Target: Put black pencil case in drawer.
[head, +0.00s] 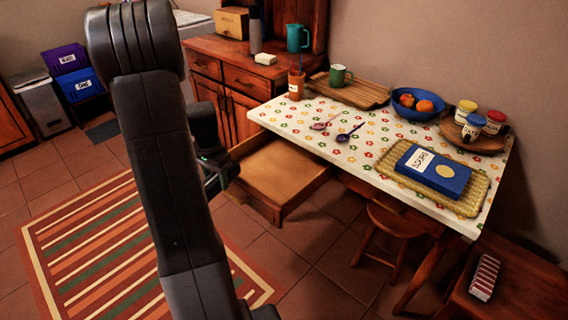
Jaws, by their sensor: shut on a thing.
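The drawer (284,178) under the table is pulled out, and the visible part of its light wooden floor is bare. My gripper (220,174) is at the drawer's left edge in the picture, partly hidden behind my own arm. It is shut on a dark object, the black pencil case (229,168), of which only a small part can be made out against the dark gripper. I cannot tell whether the case touches the drawer.
The table (300,118) has a flowered cloth and holds a blue fruit bowl (403,108), a blue box (433,170), jars, a mug and spoons. A stool (391,220) stands below it. A striped rug (95,245) covers the floor at left.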

